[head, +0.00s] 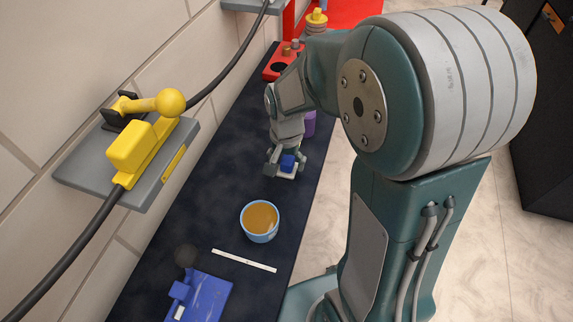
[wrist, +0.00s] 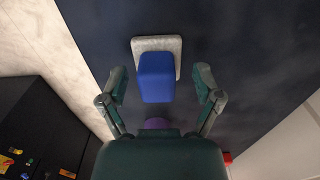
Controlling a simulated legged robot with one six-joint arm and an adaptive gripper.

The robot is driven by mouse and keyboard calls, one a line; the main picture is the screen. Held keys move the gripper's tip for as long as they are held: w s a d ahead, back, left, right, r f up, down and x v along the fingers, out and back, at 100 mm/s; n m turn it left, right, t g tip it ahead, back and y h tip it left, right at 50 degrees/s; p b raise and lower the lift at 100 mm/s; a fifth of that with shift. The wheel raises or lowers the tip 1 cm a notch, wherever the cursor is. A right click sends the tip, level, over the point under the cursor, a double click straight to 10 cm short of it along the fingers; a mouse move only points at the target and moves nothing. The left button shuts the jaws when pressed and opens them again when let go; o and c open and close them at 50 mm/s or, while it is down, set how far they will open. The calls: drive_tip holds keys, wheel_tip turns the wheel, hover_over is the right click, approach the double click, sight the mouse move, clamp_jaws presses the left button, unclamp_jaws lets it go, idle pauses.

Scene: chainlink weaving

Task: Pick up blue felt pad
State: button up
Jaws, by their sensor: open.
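The blue felt pad (head: 287,162) is a small blue block on a pale square base on the dark bench. It also shows in the wrist view (wrist: 156,78), upper middle, on its whitish base (wrist: 157,45). My gripper (head: 284,163) is at the pad. In the wrist view my gripper (wrist: 161,84) is open, with one finger on each side of the blue block and a gap on both sides. The fingers do not touch the block there.
A blue cup (head: 260,232) with tan contents, a white strip (head: 244,260) and a blue plate-like fixture (head: 205,298) lie nearer on the bench. A purple object (head: 309,123) stands just beyond my gripper. A yellow lever device (head: 145,140) is on the left wall.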

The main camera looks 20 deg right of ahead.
drive_tip(key=shift+d+f, duration=0.1)
clamp_jaws()
idle(0.3)
drive_tip(key=shift+r, duration=0.35)
wheel_tip(320, 180, up, 2)
drive_tip(key=shift+r, duration=0.2)
drive_tip(key=s+d+r, duration=0.4)
drive_tip(key=s+r, duration=0.6)
drive_tip(key=s, duration=0.3)
drive_tip(key=shift+s, duration=0.25)
